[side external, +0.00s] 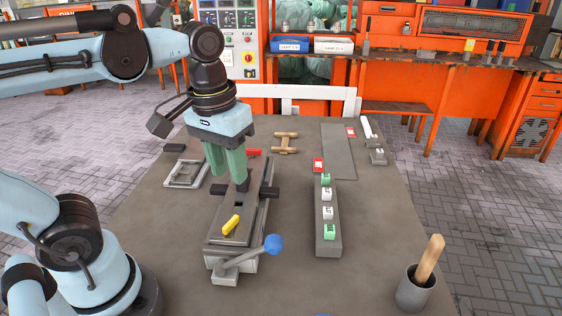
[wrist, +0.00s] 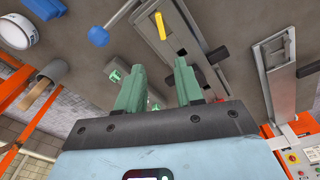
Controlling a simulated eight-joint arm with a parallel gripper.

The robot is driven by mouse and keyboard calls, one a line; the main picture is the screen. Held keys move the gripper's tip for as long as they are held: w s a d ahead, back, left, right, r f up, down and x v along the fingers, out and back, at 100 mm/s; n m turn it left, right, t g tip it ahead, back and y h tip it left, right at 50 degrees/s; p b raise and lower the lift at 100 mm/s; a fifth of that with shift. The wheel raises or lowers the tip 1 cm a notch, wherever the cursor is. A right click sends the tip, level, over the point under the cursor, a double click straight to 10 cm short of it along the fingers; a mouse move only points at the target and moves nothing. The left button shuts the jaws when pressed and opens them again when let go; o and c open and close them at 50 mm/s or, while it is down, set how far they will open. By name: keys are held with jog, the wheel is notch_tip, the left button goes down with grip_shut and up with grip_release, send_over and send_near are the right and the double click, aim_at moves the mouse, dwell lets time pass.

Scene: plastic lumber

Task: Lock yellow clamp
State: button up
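The yellow clamp (side external: 231,225) is a small yellow lever lying at a slant on top of a grey metal fixture (side external: 233,257) in the front middle of the table. It also shows in the wrist view (wrist: 160,26), beyond my fingertips. My gripper (side external: 228,175) has two green fingers and points down over the back part of the fixture, behind and above the yellow clamp, not touching it. In the wrist view my gripper's fingers (wrist: 160,67) are apart, with nothing held between them. The fingers hide part of the fixture's back end.
A blue-knobbed lever (side external: 272,244) sticks out at the fixture's front right. A grey block with green and white pieces (side external: 328,240) stands to the right. A cup with a wooden handle (side external: 413,291) is at the front right. A grey frame (side external: 185,173) lies at the left.

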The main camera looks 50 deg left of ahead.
aim_at(230, 221)
jog(key=shift+n+g, duration=0.3)
jog(key=shift+g, duration=0.2)
jog(key=shift+s+d+f, duration=0.1)
jog(key=shift+s+f, duration=0.1)
jog(key=shift+f, duration=1.6)
jog(key=shift+s+a+f, duration=0.1)
jog(key=shift+s+f, duration=0.05)
jog(key=shift+f, duration=1.65)
jog(key=shift+s+d+f, duration=0.1)
jog(key=shift+s+f, duration=0.1)
jog(key=shift+f, duration=1.6)
jog(key=shift+c, duration=0.4)
grip_shut()
